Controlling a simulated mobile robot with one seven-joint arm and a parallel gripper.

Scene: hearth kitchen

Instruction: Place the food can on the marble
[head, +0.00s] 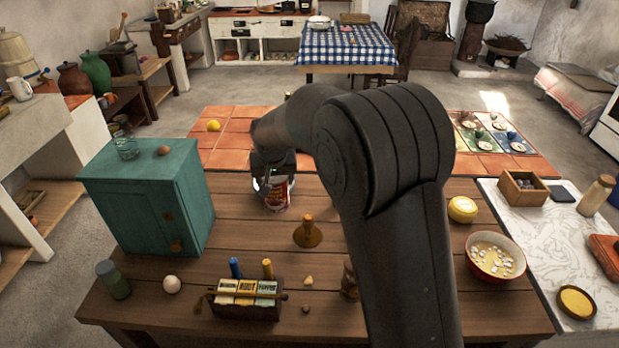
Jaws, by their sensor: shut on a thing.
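The food can (278,199), with a red and white label, is upright at the far side of the brown wooden table, left of the middle. My gripper (273,184) reaches down from above and is shut on the can, its fingers at the can's upper part. I cannot tell whether the can's base touches the table. The marble (540,232), a pale veined white surface, is at the right, beside the wooden table. My arm fills the middle of the view, between the can and the marble, and hides part of the table.
A teal cabinet (130,208) stands close left of the can. A brown wooden-handled stopper (308,233) is nearer. A red bowl (495,257), yellow round thing (462,209), wooden box (522,189), yellow dish (576,302) and jar (596,195) are at the right. The marble's middle is clear.

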